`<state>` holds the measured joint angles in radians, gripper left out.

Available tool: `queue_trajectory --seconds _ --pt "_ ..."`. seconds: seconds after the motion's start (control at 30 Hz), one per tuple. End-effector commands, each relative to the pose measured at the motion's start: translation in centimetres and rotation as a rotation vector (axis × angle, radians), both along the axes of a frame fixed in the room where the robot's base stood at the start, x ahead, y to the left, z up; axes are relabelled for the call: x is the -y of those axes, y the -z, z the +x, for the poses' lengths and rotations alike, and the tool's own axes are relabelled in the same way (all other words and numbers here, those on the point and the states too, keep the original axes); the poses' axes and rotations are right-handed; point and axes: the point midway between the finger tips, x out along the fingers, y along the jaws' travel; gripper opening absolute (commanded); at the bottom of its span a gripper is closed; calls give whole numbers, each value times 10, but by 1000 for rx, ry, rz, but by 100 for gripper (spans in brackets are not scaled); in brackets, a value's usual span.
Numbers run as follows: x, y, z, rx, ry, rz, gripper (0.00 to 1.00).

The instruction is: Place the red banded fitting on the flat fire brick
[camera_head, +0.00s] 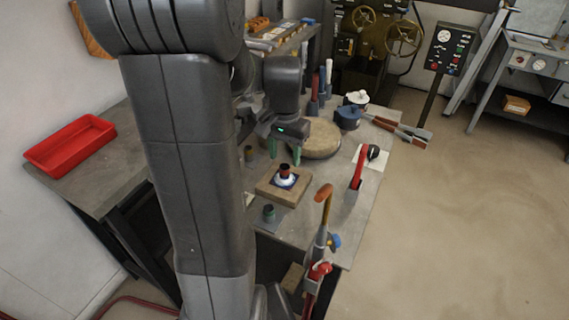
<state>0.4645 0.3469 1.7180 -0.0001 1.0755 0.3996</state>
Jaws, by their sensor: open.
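The fitting with a dark red top (285,171) stands upright over the flat tan fire brick (267,190). A white and blue patch or ring shows around its foot; I cannot tell whether this belongs to the fitting or to the brick. My gripper (285,155) has green fingertips, which are spread apart. It is just above and behind the fitting in the picture, with nothing visible between the fingers. The fitting looks apart from the fingers.
A green fitting (268,213) stands in front of the brick, and a brownish one (250,154) behind left. A red tray (70,143) lies left. An orange-handled tool (323,205) rises in front.

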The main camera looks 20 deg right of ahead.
Motion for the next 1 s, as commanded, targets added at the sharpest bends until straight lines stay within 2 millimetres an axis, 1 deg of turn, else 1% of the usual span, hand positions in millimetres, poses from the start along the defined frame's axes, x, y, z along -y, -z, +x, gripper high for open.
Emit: queue_trajectory --seconds 0.03,0.2,0.3,0.4,0.53,0.8,0.87,0.93,1.0 --pt "0 -14 1 5 0 -3 47" --pt "0 -47 0 3 0 -1 47" --pt "0 -60 0 2 0 -1 47" --pt "0 -68 0 1 0 -1 47" --pt "0 -72 0 -1 0 1 47" --pt "-1 -71 -1 -5 -4 0 47" --pt "-2 -68 -1 -24 -25 -3 47" --pt "-6 -60 -4 -76 -82 -14 47" --pt "-13 -50 -9 -170 -189 -34 47"
